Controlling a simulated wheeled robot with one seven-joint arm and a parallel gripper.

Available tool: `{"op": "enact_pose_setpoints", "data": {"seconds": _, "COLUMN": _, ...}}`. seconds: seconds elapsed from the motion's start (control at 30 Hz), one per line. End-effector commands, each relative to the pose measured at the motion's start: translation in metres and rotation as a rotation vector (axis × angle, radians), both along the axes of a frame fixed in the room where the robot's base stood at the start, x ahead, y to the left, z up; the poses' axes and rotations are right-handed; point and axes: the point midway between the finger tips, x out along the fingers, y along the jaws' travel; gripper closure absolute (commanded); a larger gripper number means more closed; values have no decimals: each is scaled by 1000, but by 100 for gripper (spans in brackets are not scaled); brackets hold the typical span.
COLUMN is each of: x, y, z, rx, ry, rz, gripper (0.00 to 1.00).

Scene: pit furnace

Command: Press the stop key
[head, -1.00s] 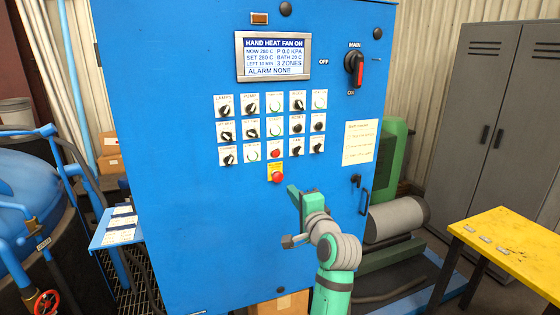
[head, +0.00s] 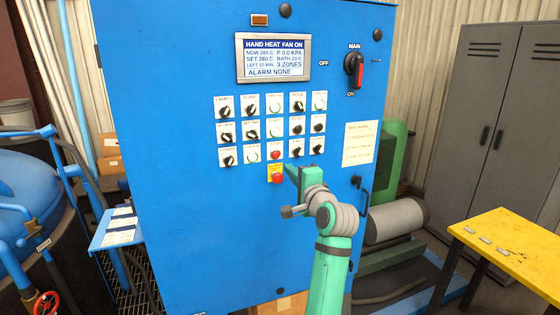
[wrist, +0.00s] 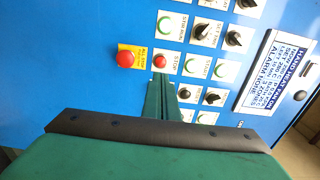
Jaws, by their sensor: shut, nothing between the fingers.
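The stop key is a small red round button (head: 275,155) on a white plate in the lowest row of the blue cabinet's panel. In the wrist view the red stop key (wrist: 160,61) shows with its label beside it. My green gripper (head: 288,168) is shut and empty, just below and right of the key in the head view. In the wrist view the closed fingertips (wrist: 160,77) lie right by the key's edge. I cannot tell whether they touch the panel. A larger red mushroom button (head: 277,177) on a yellow plate sits directly below the key.
Several black selector knobs and green-ringed buttons surround the key. A display (head: 273,57) above reads HAND HEAT FAN ON and ALARM NONE. A red-handled main switch (head: 355,69) is at upper right. A yellow table (head: 510,243) stands at right.

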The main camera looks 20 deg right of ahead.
Motion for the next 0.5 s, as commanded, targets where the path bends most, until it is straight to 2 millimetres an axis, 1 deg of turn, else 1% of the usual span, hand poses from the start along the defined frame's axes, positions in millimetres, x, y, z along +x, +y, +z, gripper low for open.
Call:
{"op": "enact_pose_setpoints", "data": {"seconds": 0.03, "x": 11, "y": 1, "z": 0, "rx": 0, "ry": 2, "rz": 2, "gripper": 100}}
{"op": "enact_pose_setpoints", "data": {"seconds": 0.3, "x": 60, "y": 3, "z": 0, "rx": 0, "ry": 1, "rz": 1, "gripper": 100}}
{"op": "enact_pose_setpoints", "data": {"seconds": 0.5, "x": 86, "y": 3, "z": 0, "rx": -1, "ry": 1, "rz": 1, "gripper": 100}}
